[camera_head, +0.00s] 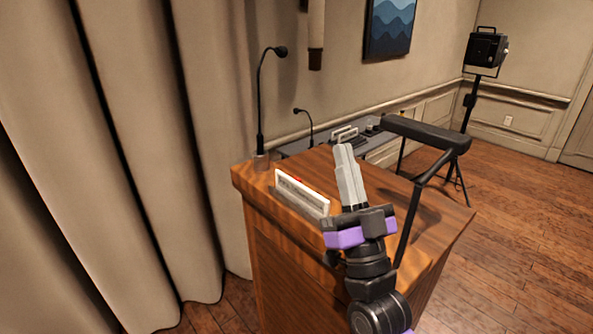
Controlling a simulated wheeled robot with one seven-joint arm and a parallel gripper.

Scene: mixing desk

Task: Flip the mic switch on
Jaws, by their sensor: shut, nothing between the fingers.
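A black gooseneck mic (260,105) stands upright at the back left corner of the wooden podium, on a small base (261,161). A switch on it is too small to make out. A smaller gooseneck mic (309,125) stands on the grey desk behind. My gripper (344,150) is shut and empty. Its grey fingers point up and away over the podium top, to the right of the tall mic and apart from it.
A white name plate (301,193) stands on the podium top (430,215), left of my gripper. A black padded bar on legs (425,134) rises at the right. A stage light (486,48) stands at the back right. A beige curtain (120,150) hangs close at the left.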

